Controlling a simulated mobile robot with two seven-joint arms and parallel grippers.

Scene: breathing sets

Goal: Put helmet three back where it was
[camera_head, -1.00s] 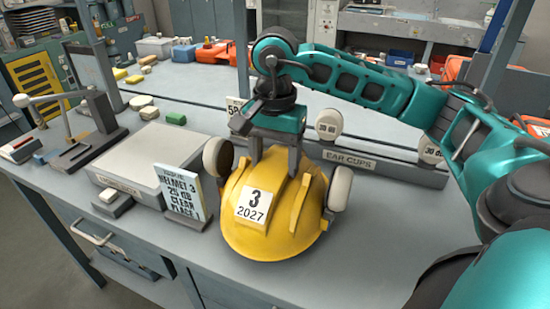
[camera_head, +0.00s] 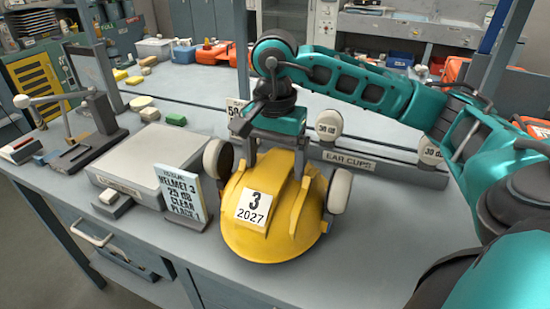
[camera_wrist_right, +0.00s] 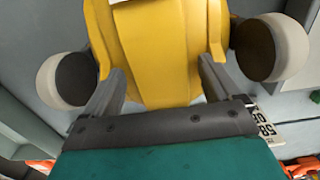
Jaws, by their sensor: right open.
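The yellow helmet (camera_head: 285,222), labelled "3 2027", rests on the grey workbench with an ear cup on each side. The left cup (camera_head: 217,159) and right cup (camera_head: 340,191) flank its shell. My right gripper (camera_head: 275,165) is open over the far part of the helmet, with its fingers spread and pointing down. In the right wrist view, the helmet (camera_wrist_right: 160,60) shows between the two open fingers (camera_wrist_right: 165,90); I cannot tell whether they touch it. My left gripper is out of view.
A flat grey platform (camera_head: 140,150) lies left of the card, with a lever press (camera_head: 80,130) beyond it. An ear cup rack (camera_head: 365,160) stands behind the helmet to the right. The bench in front and right of the helmet is mostly clear.

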